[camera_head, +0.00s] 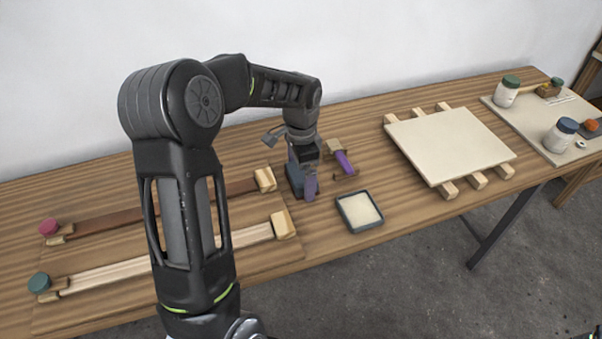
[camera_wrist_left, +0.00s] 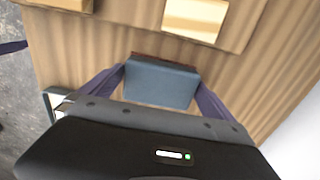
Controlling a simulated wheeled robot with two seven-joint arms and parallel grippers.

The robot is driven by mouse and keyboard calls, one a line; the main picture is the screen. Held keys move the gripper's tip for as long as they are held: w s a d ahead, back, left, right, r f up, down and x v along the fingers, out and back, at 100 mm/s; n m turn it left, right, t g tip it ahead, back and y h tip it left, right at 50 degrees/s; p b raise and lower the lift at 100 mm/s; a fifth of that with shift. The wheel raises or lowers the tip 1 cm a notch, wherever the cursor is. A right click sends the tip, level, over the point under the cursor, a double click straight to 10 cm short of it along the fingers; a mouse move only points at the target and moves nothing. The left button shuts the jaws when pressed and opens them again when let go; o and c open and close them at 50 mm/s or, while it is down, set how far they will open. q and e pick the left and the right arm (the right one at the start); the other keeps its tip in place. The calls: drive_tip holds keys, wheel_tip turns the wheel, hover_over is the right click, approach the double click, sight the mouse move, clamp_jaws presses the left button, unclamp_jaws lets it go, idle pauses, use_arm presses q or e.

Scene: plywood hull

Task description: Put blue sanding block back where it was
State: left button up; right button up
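The blue sanding block (camera_wrist_left: 160,83) sits between the two purple fingers of my left gripper (camera_wrist_left: 160,78) in the left wrist view. The fingers meet its two sides, and a reddish-brown layer shows along its far edge. In the head view the left gripper (camera_head: 302,188) points down at the table just right of the clamped strips, with the dark blue block (camera_head: 294,180) partly hidden by a finger. I cannot tell whether the block touches the table. My right gripper is not in view.
A dark-rimmed tray (camera_head: 341,212) with pale contents lies close to the right of the gripper. A purple-handled tool (camera_head: 344,162) lies behind it. A pale panel (camera_head: 450,142) rests on wooden strips farther right. Jars (camera_head: 508,92) stand on a board beyond. Wooden end blocks (camera_head: 284,224) are close left.

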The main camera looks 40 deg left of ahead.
sight(302, 173)
use_arm(q)
wheel_tip(302, 173, up, 12)
drive_tip(key=shift+r, duration=0.2)
idle(0.4)
drive_tip(key=shift+f, duration=0.1)
idle(0.4)
